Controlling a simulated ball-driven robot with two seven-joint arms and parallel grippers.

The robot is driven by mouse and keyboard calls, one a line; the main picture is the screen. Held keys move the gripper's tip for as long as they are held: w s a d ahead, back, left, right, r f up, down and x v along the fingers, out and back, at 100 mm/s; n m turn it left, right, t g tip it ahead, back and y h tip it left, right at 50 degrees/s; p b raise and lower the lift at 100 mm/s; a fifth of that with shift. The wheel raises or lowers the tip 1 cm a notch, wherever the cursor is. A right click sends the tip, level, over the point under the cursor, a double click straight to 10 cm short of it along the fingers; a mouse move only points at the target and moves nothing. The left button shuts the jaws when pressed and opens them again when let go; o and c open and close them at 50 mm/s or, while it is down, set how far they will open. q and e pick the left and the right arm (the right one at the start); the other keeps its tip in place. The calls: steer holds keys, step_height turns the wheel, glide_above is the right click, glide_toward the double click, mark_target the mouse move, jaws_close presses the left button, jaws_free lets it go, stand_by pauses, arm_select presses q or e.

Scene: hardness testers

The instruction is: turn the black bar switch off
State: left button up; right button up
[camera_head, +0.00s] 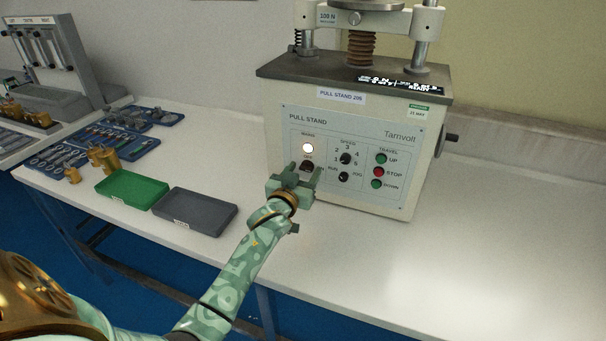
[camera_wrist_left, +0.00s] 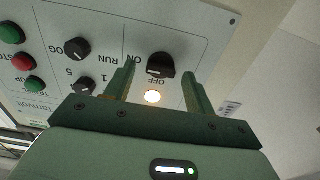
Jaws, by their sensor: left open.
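The black bar switch (camera_head: 306,166) sits on the pull stand's front panel, below a lit lamp (camera_head: 308,147) marked MAINS. In the left wrist view, turned upside down, the switch (camera_wrist_left: 161,65) shows between OFF and ON labels, with the glowing lamp (camera_wrist_left: 152,97) nearer the gripper. I cannot tell for sure which label its pale mark points at. My left gripper (camera_head: 304,173) is open in front of the panel. Its fingertips (camera_wrist_left: 158,72) lie to either side of the switch, with gaps visible in the wrist view. My right gripper is not in view.
Right of the switch are a speed dial (camera_head: 346,158), a run/jog knob (camera_head: 343,177) and green and red travel buttons (camera_head: 379,171). A green tray (camera_head: 132,188) and a grey tray (camera_head: 195,210) lie left of the stand. The table's right side is clear.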

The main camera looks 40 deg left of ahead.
arm_select(q)
steer(key=c, duration=1)
